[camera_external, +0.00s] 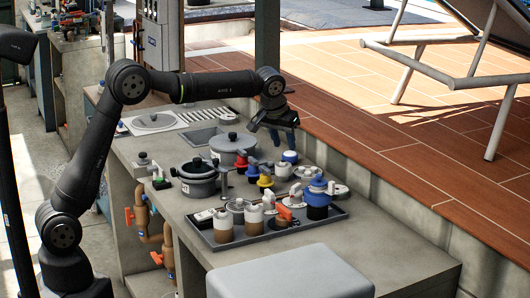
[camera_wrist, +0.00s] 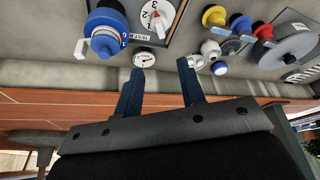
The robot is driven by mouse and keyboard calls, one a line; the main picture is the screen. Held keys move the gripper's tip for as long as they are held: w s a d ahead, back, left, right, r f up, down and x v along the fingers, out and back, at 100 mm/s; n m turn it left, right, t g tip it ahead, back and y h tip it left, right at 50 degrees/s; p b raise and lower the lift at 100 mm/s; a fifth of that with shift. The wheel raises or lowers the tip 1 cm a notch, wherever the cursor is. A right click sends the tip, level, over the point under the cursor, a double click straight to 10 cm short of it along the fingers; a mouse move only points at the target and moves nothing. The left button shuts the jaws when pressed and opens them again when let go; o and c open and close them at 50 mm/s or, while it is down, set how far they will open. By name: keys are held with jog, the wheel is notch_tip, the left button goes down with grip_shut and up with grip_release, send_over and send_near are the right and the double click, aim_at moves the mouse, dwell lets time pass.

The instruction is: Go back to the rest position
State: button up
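My gripper (camera_external: 283,136) hangs over the far edge of the grey counter, to the right of a grey lidded pot (camera_external: 233,147). In the wrist view my gripper (camera_wrist: 162,75) shows two dark fingers standing apart, with nothing between them. It looks open and empty. A small white gauge (camera_wrist: 145,59) lies on the counter just beyond the fingertips.
A dark tray (camera_external: 325,222) holds jars, a blue-topped container (camera_external: 318,200) and a red-handled valve. Another lidded pot (camera_external: 198,178) stands left of it. Blue, yellow and red knobs (camera_external: 265,175) stand behind the tray. A grey block (camera_external: 287,277) occupies the counter's front.

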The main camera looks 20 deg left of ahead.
jog(key=shift+f, duration=0.1)
jog(key=x, duration=1.7)
jog(key=shift+w, duration=0.15)
jog(key=shift+d, duration=0.1)
jog(key=shift+d+n+y, duration=0.1)
jog(key=shift+n+y, duration=0.3)
jog(key=shift+n, duration=0.7)
jog(key=shift+r+n, duration=0.25)
jog(key=shift+n, duration=0.05)
jog(key=d+v, duration=0.1)
jog(key=v, duration=1.6)
jog(key=n+y, duration=0.3)
jog(key=n, duration=0.3)
send_near(296, 186)
jog(key=shift+w+a+r, duration=0.15)
jog(key=shift+w+r, duration=0.25)
jog(key=shift+r, duration=0.2)
